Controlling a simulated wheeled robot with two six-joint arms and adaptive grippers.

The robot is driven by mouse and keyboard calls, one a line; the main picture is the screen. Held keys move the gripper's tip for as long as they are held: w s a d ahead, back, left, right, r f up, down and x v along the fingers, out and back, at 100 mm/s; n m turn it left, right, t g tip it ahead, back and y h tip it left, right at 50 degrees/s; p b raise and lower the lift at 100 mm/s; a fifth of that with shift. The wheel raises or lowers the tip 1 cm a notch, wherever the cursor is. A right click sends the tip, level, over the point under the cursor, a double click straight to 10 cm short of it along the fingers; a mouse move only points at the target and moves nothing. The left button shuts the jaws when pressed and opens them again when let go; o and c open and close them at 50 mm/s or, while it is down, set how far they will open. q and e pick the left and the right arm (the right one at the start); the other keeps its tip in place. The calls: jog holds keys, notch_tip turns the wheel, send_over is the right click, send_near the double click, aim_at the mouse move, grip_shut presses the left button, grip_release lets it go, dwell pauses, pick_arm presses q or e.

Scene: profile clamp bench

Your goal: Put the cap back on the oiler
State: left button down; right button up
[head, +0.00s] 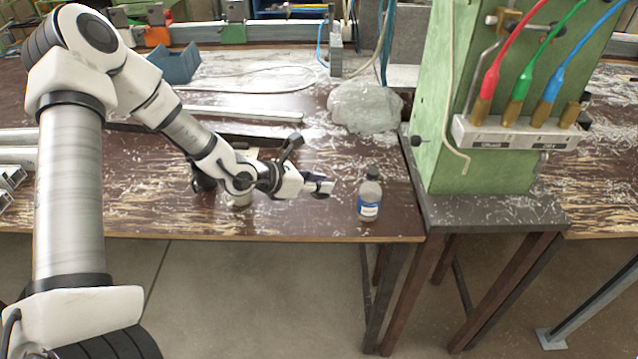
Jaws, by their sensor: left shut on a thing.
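My left arm comes in from the left and reaches over the brown bench. My left gripper (320,186) is just above the bench near its front edge, pointing right. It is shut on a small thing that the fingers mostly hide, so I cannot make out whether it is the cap. A clear bottle (369,198) with a blue and white label and a dark top stands upright just right of the gripper, apart from it. A pale object (241,200) stands behind my left wrist, mostly hidden. I cannot tell which of these is the oiler. My right gripper is out of view.
A green machine stand (440,120) with red, green and blue hoses rises at the right. A crumpled clear plastic bag (365,105) and a metal profile (245,114) lie behind the gripper. The bench front is clear around the bottle.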

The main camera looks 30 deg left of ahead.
pick_arm(q)
jog(key=shift+r, duration=0.5)
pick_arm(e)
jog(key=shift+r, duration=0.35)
